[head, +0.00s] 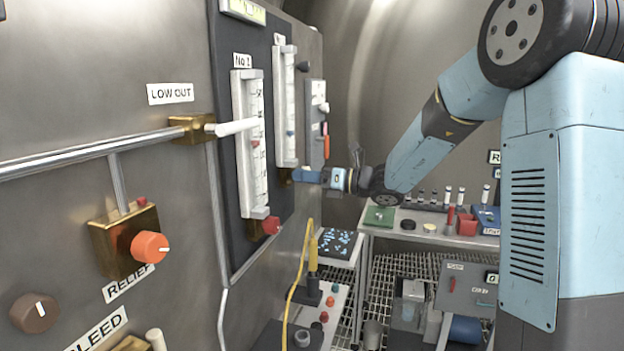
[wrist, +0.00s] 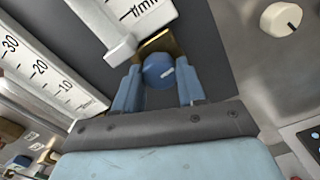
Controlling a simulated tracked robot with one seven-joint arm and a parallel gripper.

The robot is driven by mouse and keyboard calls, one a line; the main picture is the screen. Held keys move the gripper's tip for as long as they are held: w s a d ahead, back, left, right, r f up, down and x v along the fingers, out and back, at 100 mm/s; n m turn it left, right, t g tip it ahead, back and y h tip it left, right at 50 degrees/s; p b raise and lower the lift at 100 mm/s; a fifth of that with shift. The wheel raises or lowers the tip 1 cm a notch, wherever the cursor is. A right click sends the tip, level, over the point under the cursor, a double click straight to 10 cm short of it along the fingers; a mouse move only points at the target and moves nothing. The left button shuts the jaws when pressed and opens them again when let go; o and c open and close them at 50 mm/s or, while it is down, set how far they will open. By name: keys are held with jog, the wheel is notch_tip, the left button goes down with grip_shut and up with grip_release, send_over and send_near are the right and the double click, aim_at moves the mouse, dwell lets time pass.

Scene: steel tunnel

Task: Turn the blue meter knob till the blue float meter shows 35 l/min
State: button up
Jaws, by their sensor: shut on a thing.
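The blue float meter (head: 285,105) is the farther white-framed tube on the dark panel. Its blue float (head: 290,133) sits in the lower half of the tube; its scale is too small to read here. My gripper (head: 308,176) is at the foot of this meter. In the wrist view the blue meter knob (wrist: 158,70) sits before a brass block, with a pale pointer line on its face. My gripper (wrist: 158,88) is shut on it, one finger on each side. The wrist view shows only the lower end of the meter, marked l/min, and no float.
The nearer meter, No 1 (head: 252,145), has a red float and a red knob (head: 271,225). A white valve handle (head: 236,127) sticks out before it. An orange relief knob (head: 150,247) is at left. A bench (head: 455,230) with vials stands at right.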

jog(key=shift+s+a+r, duration=0.1)
jog(key=shift+s+a, duration=0.05)
jog(key=shift+a, duration=0.15)
jog(key=o, duration=1)
jog(key=shift+d, duration=0.1)
jog(key=shift+o, duration=0.2)
jog(key=shift+d, duration=0.1)
jog(key=v, duration=1.3)
jog(key=shift+d, duration=0.4)
